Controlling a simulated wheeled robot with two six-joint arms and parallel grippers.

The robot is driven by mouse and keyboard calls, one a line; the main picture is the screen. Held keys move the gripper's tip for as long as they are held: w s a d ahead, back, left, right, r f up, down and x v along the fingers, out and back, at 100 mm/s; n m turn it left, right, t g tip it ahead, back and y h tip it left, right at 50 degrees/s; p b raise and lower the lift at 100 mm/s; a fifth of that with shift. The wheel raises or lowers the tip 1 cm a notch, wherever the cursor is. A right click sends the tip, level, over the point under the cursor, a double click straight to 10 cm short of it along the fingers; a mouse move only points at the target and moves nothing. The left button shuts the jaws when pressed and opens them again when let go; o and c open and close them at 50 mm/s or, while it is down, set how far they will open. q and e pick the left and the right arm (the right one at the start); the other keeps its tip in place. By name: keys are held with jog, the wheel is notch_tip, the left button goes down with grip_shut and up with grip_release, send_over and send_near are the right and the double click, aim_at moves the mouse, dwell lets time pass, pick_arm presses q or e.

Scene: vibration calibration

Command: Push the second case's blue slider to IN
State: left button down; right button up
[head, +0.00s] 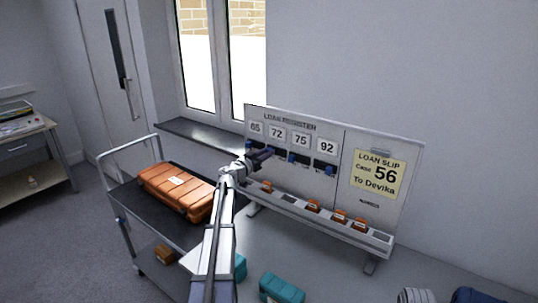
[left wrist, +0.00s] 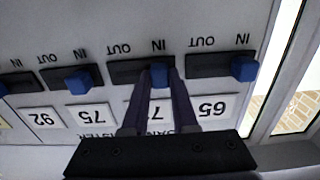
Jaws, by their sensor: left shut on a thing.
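The loan register board (head: 292,116) stands on the table, with number plates 65, 72, 75 and 92. The left wrist view shows it upside down. Plate 72 (head: 277,132) is second from the left in the head view. Its blue slider (left wrist: 160,75) sits at the IN end of its dark track (left wrist: 125,71). My left gripper (head: 264,156) reaches up to the board. In the left wrist view its fingers (left wrist: 161,80) are shut on that blue slider, one on each side, partly hiding plate 72. My right gripper is not in view.
Neighbouring blue sliders for 65 (left wrist: 243,68) and 75 (left wrist: 77,79) flank the held one closely. A yellow loan slip (head: 378,174) reads case 56, to Devika. An orange case (head: 176,191) lies on the trolley at left. A teal case (head: 281,288) lies in front of the board.

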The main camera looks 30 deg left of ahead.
pick_arm(q)
jog(key=c, duration=0.7)
grip_release()
jog(key=shift+a, duration=0.25)
jog(key=shift+s, duration=0.1)
jog(key=s, duration=0.7)
jog(key=shift+s+a, duration=0.1)
jog(key=shift+s, duration=0.2)
